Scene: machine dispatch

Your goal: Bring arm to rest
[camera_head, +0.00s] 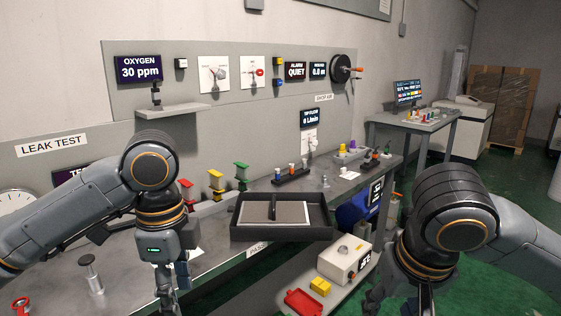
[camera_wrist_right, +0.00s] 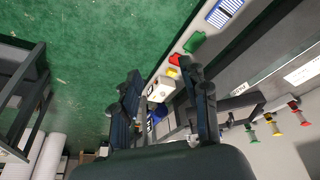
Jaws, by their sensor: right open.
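My left arm comes in from the left in the head view, bent at its joint, and its gripper (camera_head: 172,292) points down over the grey bench. The fingers are small there and cut by the lower edge, so their opening is unclear. My right arm stands at the right, bent, with its gripper (camera_head: 392,300) pointing down, mostly hidden by the wrist and the frame edge. In the right wrist view the right gripper (camera_wrist_right: 165,98) shows two fingers spread apart with nothing between them.
A black tray (camera_head: 250,233) with a grey panel lies at the bench's front edge. A white box (camera_head: 343,257), a yellow block (camera_head: 320,286) and a red bin (camera_head: 303,302) sit on a lower shelf. A side table (camera_head: 413,122) stands beyond. Green floor (camera_wrist_right: 90,40) is open beside the right gripper.

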